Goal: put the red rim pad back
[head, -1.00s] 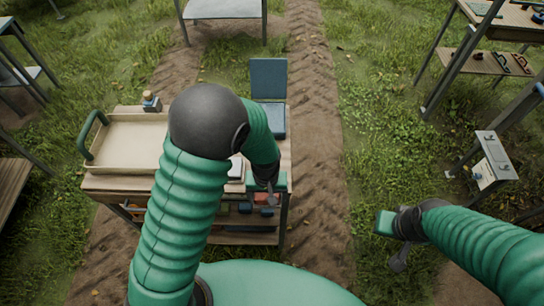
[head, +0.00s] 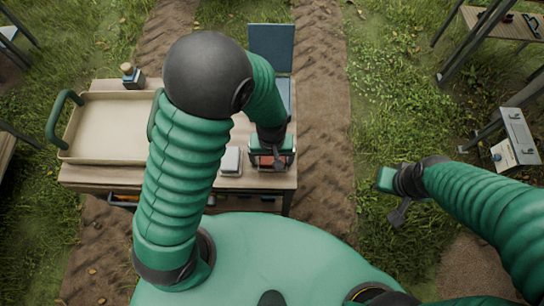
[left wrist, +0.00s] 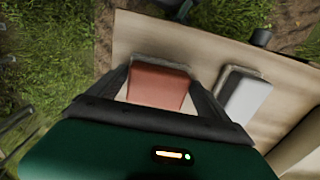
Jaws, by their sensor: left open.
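The red rim pad (left wrist: 158,86) is a small red block at the near right of the cart top, with a grey edge showing at its far side. It also shows in the head view (head: 268,160), partly covered by my gripper. My left gripper (head: 271,158) is over it, pointing down. In the left wrist view the open fingers (left wrist: 162,92) stand on either side of the pad; I cannot tell whether they touch it. My right gripper (head: 384,182) is out over the grass, away from the cart; its fingertips are not clear.
A white and grey block (head: 230,161) lies left of the pad, and also shows in the left wrist view (left wrist: 246,95). A beige tray (head: 105,156) with green handles fills the cart's left. A blue panel (head: 271,47) stands at the back right. Grass lies right of the cart.

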